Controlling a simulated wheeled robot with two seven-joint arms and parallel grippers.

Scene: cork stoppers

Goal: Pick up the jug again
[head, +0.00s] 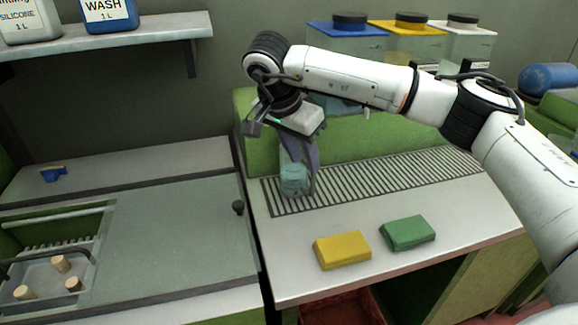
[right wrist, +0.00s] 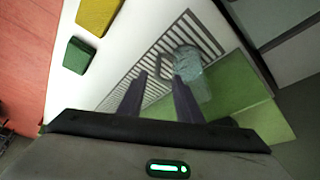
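The jug (head: 294,180) is a translucent teal vessel standing upright on the slatted drain grille (head: 385,178). It also shows in the right wrist view (right wrist: 190,72), with its handle toward the fingers. My right gripper (head: 308,172) comes down over the jug from above and partly hides it in the head view. In the right wrist view its two dark fingers (right wrist: 159,76) are apart, with the jug's handle near the gap between their tips. I cannot tell whether they touch it. My left gripper is not in view.
A yellow block (head: 342,250) and a green block (head: 407,233) lie on the counter in front of the grille. Lidded containers (head: 345,45) stand behind. At left, several cork stoppers (head: 61,263) lie in a sunken tray. A dark stopper-like piece (head: 238,207) sits near the counter gap.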

